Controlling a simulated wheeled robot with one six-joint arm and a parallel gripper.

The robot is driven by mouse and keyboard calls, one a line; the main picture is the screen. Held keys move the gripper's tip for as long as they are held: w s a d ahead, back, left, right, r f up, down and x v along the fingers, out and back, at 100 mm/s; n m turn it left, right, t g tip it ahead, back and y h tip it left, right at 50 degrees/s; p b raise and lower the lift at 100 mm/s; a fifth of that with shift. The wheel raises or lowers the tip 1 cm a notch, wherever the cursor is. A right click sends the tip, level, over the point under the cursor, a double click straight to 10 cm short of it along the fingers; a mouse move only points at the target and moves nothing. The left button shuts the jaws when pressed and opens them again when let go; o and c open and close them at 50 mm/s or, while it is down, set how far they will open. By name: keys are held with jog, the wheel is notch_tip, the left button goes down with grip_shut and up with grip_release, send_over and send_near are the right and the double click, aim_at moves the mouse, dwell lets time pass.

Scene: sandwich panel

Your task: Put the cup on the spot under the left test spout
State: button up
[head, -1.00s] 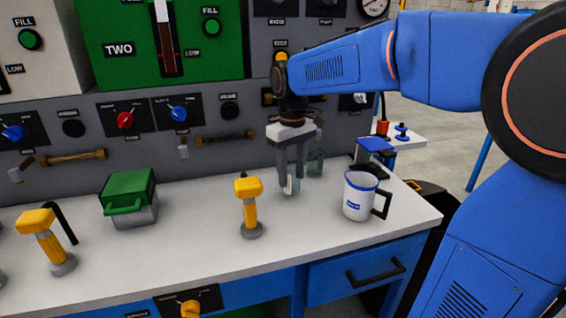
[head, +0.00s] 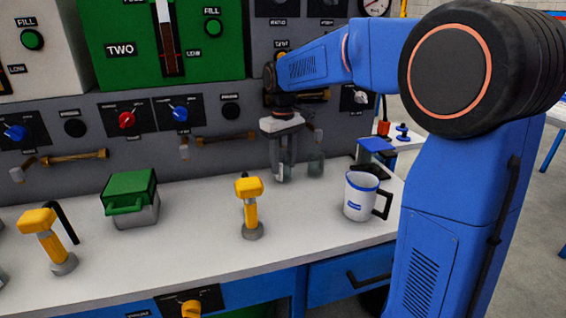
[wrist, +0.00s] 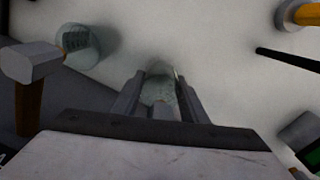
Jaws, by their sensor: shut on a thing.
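My gripper (head: 283,170) is shut on a clear glass cup (wrist: 160,88), near the back of the white bench top. The cup shows faintly between the fingers in the head view; I cannot tell whether its base touches the bench. One spout has its grey end (head: 185,150) to the left of my gripper, on a brass pipe. Another grey spout end (head: 17,174) is at the far left. A third spout (head: 318,133) is just right of my gripper and also shows in the wrist view (wrist: 28,62). No spot marking is clear to me.
A second clear glass (head: 315,163) stands right of my gripper. A white mug (head: 361,198) with a blue rim is further right. Yellow-handled posts (head: 249,205) (head: 48,240) and a green-topped box (head: 130,200) stand on the bench (head: 190,245). The panel wall closes the back.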

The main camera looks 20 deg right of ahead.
jog(key=shift+f, duration=0.15)
jog(key=o, duration=1)
jog(key=shift+o, duration=0.2)
notch_tip(320, 180, up, 12)
jog(key=shift+r, duration=0.1)
jog(key=shift+s, duration=0.15)
